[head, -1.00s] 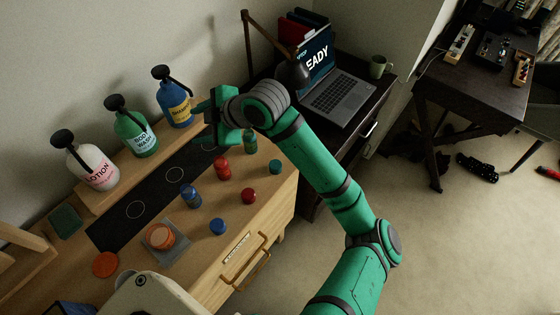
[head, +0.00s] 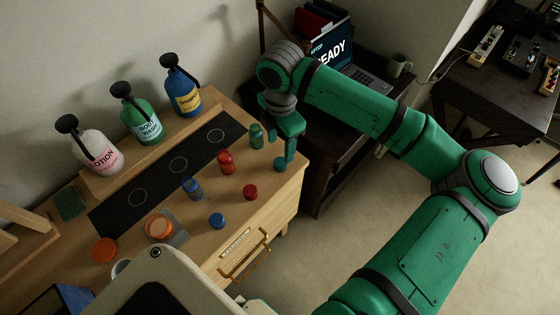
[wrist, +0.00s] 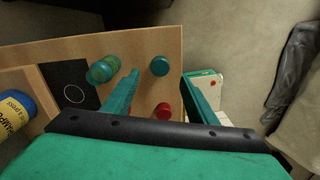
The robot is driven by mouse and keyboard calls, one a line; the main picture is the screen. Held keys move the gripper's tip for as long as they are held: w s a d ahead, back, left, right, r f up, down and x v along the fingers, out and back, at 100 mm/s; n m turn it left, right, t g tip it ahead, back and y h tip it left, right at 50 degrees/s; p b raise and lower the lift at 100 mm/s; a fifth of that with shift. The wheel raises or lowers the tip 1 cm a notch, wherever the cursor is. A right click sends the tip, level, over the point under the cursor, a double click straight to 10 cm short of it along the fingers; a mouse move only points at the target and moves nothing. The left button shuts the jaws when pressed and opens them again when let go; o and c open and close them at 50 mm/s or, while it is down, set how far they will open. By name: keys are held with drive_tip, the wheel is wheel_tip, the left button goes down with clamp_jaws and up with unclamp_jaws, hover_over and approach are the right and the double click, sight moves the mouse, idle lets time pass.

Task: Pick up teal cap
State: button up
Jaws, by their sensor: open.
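The teal cap (head: 280,164) lies on the wooden dresser top near its right end, just below my gripper's fingers. In the wrist view the teal cap (wrist: 159,65) shows whole, in the space between the two fingertips. My gripper (head: 281,148) points down over that end of the dresser. It is open and empty, with a finger on each side of the cap in the wrist view (wrist: 159,75). I cannot tell the exact height of the fingertips above the wood.
A green bottle (head: 257,136) stands close to the left finger. A red cap (head: 250,192), blue cap (head: 217,221), red bottle (head: 226,162) and blue bottle (head: 192,187) are nearby. Pump bottles line the back shelf. The dresser's right edge is close to the teal cap.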

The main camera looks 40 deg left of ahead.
sight(280, 161)
drive_tip(key=shift+d+f, duration=0.15)
drive_tip(key=shift+f, duration=3.6)
drive_tip(key=c, duration=1.1)
